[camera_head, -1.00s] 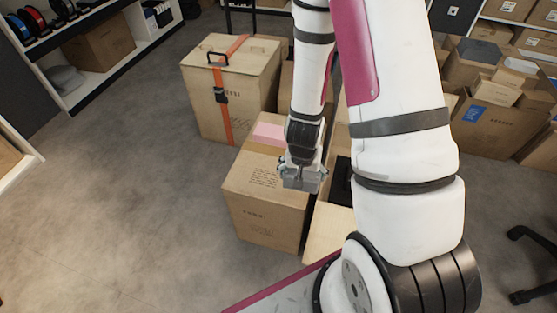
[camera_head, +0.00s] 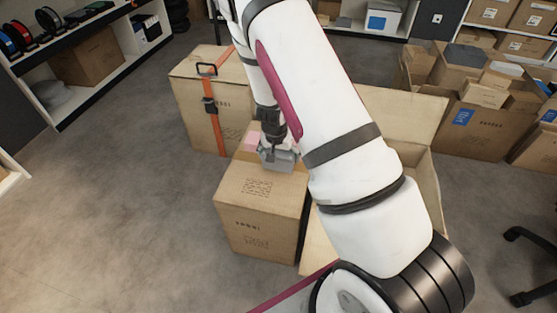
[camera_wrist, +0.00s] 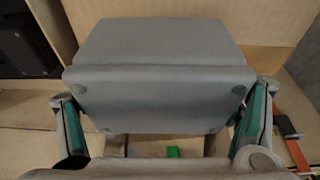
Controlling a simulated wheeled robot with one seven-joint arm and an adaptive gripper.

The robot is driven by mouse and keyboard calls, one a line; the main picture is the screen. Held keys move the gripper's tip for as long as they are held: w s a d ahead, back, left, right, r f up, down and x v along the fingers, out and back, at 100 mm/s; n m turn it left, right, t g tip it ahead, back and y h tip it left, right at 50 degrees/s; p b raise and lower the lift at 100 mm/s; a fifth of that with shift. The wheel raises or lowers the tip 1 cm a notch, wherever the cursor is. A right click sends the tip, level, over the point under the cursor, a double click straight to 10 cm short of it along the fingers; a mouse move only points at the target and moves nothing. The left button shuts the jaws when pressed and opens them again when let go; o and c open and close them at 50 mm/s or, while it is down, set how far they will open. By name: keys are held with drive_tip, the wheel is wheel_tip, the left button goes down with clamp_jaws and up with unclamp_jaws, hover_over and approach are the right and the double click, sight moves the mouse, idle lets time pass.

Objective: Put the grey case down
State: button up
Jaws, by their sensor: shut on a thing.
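The grey case (camera_head: 281,160) is a small rounded block at the end of my arm, over the top of a closed carton (camera_head: 258,218). In the wrist view the case (camera_wrist: 160,95) fills the middle, between the two green-padded fingers of my gripper (camera_wrist: 158,122). My gripper, also in the head view (camera_head: 268,148), is shut on the case. I cannot tell whether the underside of the case touches the carton top. My arm hides part of the carton's right side.
A pink item (camera_head: 250,141) lies on the carton's back left. A taller carton with an orange strap (camera_head: 216,122) stands behind left. An open carton (camera_head: 428,185) stands at the right, partly behind my arm. Floor at the left is clear.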

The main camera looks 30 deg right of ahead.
sight(279, 161)
drive_tip(key=shift+w+d+f, duration=0.1)
drive_tip(key=shift+w, duration=0.55)
drive_tip(key=shift+f+b, duration=1.05)
drive_tip(key=shift+f, duration=0.65)
drive_tip(key=shift+f, duration=0.1)
drive_tip(key=o, duration=1.2)
drive_tip(key=shift+c, duration=0.2)
